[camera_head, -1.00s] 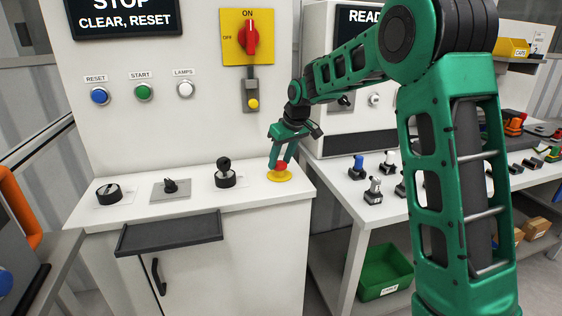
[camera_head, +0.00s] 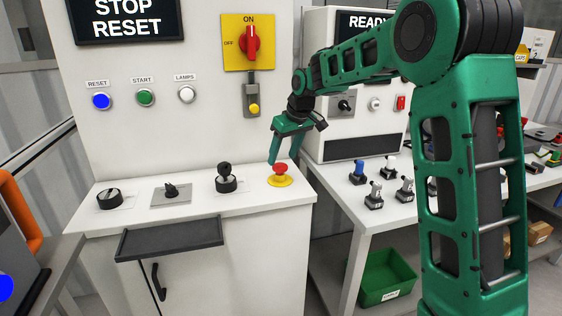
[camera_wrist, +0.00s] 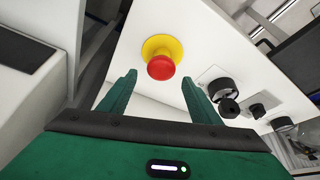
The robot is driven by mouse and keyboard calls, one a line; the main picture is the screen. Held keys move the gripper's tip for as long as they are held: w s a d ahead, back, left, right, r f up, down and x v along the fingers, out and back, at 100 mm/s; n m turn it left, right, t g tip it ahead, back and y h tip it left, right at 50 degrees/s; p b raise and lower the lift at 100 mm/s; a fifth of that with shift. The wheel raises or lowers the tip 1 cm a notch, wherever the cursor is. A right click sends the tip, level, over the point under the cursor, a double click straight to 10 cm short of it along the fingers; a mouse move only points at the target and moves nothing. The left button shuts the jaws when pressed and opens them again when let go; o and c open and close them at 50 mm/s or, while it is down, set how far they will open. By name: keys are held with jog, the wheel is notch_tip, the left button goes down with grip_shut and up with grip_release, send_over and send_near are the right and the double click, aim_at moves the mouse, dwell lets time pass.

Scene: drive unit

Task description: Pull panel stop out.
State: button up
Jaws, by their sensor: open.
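The panel stop is a red mushroom button (camera_head: 280,168) on a yellow round base (camera_head: 280,181), at the right end of the white console top. In the wrist view the red button (camera_wrist: 161,67) shows beyond the fingertips, roughly midway between them. My gripper (camera_head: 285,161) is open and empty, just above the button in the head view. In the wrist view both green fingers of my gripper (camera_wrist: 158,80) are spread and apart from the button. The display above the console reads "STOP RESET", and the blue RESET button (camera_head: 101,101) looks bright.
A black knob with an upright stem (camera_head: 226,178), a small black switch (camera_head: 171,190) and a black dial (camera_head: 110,198) stand left of the stop. The upright panel (camera_head: 150,50) rises behind. A side table (camera_head: 335,184) with small plugs is to the right.

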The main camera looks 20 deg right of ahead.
jog(key=v, duration=0.8)
